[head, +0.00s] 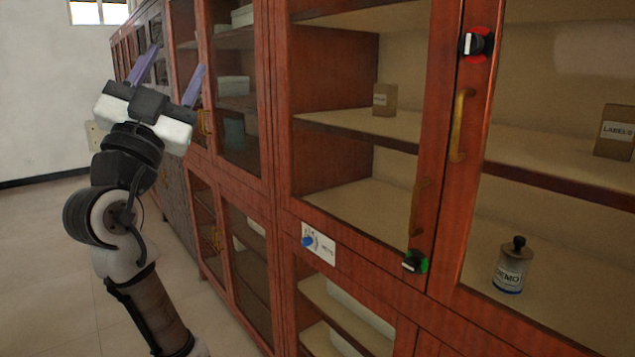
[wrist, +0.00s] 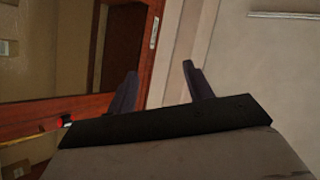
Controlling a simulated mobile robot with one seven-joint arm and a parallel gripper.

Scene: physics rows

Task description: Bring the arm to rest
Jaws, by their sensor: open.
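My gripper (head: 168,75) is at the upper left of the head view, raised in front of the row of wooden cabinets. Its two purple-grey fingers are spread apart with nothing between them. In the wrist view the open fingers (wrist: 160,88) point toward a pale wall surface beside a reddish-brown wooden frame. My arm comes up from the bottom of the head view, bent at the elbow. I cannot tell the exact gap between my gripper and the cabinet fronts.
Wooden cabinets (head: 281,120) with glazed doors line the right. Brass handles (head: 461,125) and a black-and-red knob (head: 477,44) stick out. A small jar (head: 512,266) and boxes (head: 385,99) stand on the shelves. The floor (head: 50,250) at left is clear.

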